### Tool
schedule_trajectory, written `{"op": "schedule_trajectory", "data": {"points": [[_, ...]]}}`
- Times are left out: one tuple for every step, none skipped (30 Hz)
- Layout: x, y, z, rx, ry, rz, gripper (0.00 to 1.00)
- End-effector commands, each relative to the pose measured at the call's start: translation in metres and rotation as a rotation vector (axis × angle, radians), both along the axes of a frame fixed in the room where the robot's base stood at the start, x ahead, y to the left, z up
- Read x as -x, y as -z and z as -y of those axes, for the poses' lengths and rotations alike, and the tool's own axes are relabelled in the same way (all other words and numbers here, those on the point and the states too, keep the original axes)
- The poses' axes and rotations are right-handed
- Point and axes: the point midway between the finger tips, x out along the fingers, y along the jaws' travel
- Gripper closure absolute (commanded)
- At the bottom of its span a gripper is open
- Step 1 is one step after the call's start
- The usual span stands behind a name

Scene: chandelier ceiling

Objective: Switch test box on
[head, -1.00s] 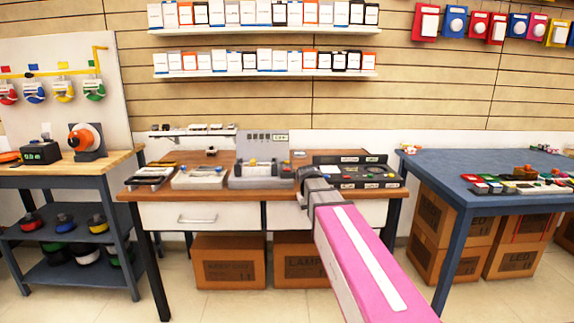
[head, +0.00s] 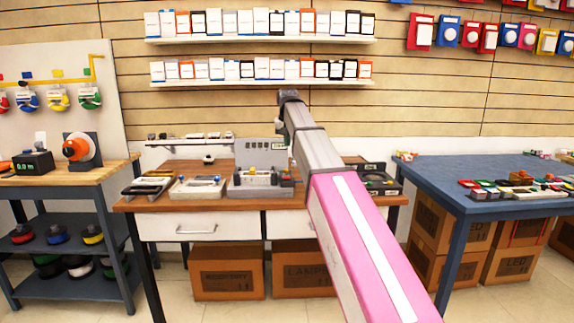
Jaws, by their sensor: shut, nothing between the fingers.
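A grey unit with an upright back panel (head: 258,181) stands on the wooden-topped workbench, with small coloured parts along its front. My gripper (head: 289,96) is shut and empty. It is raised above the bench, in front of the wall just below the lower shelf, apart from both units.
The workbench (head: 222,170) also holds grey trays (head: 197,187) at the left and a small rack behind. A blue table (head: 450,172) with small parts stands right, and a wooden-topped bench (head: 90,177) stands left. Cardboard boxes (head: 228,271) fill the floor under the workbench.

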Motion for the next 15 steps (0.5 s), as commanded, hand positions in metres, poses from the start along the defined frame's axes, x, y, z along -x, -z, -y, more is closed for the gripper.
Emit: {"op": "schedule_trajectory", "data": {"points": [[0.0, 0.004, 0.0, 0.0, 0.0, -0.001, 1.0], [-0.001, 0.007, 0.0, 0.0, 0.0, -0.002, 1.0], [-0.002, 0.012, 0.0, 0.0, 0.0, -0.002, 1.0], [-0.002, 0.017, 0.0, 0.0, 0.0, -0.002, 1.0], [-0.004, 0.021, 0.0, 0.0, 0.0, -0.002, 1.0], [-0.005, 0.028, 0.0, 0.0, 0.0, -0.002, 1.0], [-0.006, 0.033, 0.0, 0.0, 0.0, -0.002, 1.0], [-0.007, 0.038, 0.0, 0.0, 0.0, -0.002, 1.0], [-0.009, 0.046, 0.0, 0.0, 0.0, -0.002, 1.0], [-0.01, 0.051, 0.0, 0.0, 0.0, -0.002, 1.0], [-0.011, 0.056, 0.0, 0.0, 0.0, -0.002, 1.0], [-0.013, 0.063, 0.0, 0.0, 0.0, -0.002, 1.0], [-0.014, 0.068, 0.0, 0.0, 0.0, -0.002, 1.0], [-0.015, 0.074, 0.0, 0.0, 0.0, -0.002, 1.0], [-0.017, 0.081, 0.0, 0.0, -0.001, -0.002, 1.0]]}}
